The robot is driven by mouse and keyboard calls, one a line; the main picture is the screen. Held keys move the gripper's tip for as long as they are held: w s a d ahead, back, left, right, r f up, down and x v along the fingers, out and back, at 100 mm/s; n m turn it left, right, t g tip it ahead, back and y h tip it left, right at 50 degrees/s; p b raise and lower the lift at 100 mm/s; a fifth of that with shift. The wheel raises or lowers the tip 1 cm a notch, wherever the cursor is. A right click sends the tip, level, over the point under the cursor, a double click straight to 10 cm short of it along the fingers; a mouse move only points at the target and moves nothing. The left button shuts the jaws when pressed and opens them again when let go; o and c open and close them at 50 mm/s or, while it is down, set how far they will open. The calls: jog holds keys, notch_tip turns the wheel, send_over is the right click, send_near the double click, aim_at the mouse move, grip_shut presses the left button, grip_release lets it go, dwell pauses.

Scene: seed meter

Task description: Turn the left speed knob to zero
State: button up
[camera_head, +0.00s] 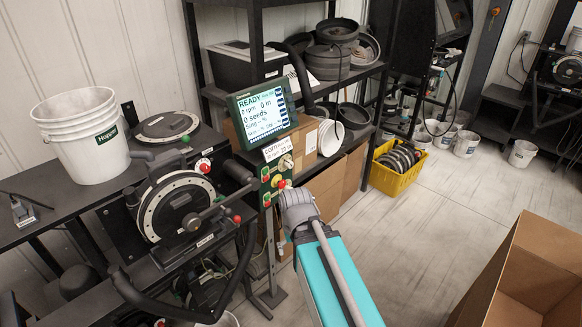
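A control panel (272,176) stands below a lit monitor (262,112). The monitor reads READY, 0 rpm, 0 in and 0 seeds. On the panel's upper right is a pale round knob (287,162). A red button (282,184) sits below it, and green buttons (265,171) run down the left edge. I cannot tell which control is the left speed knob. My gripper (290,196), at the end of my teal and grey arm, is in front of the panel's lower right, close to the red button. Its fingers are not distinguishable, and contact with the panel cannot be judged.
A black seed meter (178,215) with handles stands left of the panel. A white bucket (85,140) is on the bench. Shelves with boxes stand behind, and a yellow crate (396,178) is on the floor. An open cardboard box (530,270) is at lower right; floor between is clear.

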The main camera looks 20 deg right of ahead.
jog(key=shift+c, duration=1.2)
jog(key=shift+w+f+m+b, duration=0.3)
jog(key=shift+w, duration=0.05)
jog(key=shift+c, duration=0.2)
jog(key=w+d+f+m+t+y+b, duration=0.1)
jog(key=w+f+m+t+y+b, duration=0.1)
jog(key=w+m+t+y+b, duration=0.9)
jog(key=w+d+r+m+t+h+b, duration=0.1)
jog(key=w+d+r+m+t+b, duration=0.1)
jog(key=w+d+m, duration=0.5)
jog(key=w+d+r+m+t+h+b, duration=0.1)
jog(key=w+d+r+m+t+b, duration=0.1)
jog(key=w+d+m, duration=0.4)
jog(key=d+m+b, duration=0.1)
jog(key=m, duration=0.4)
jog(key=shift+w+d+r+t, duration=0.2)
jog(key=shift+w+d+t, duration=0.1)
jog(key=shift+w, duration=0.05)
jog(key=shift+w+a, duration=0.1)
jog(key=shift+w, duration=0.05)
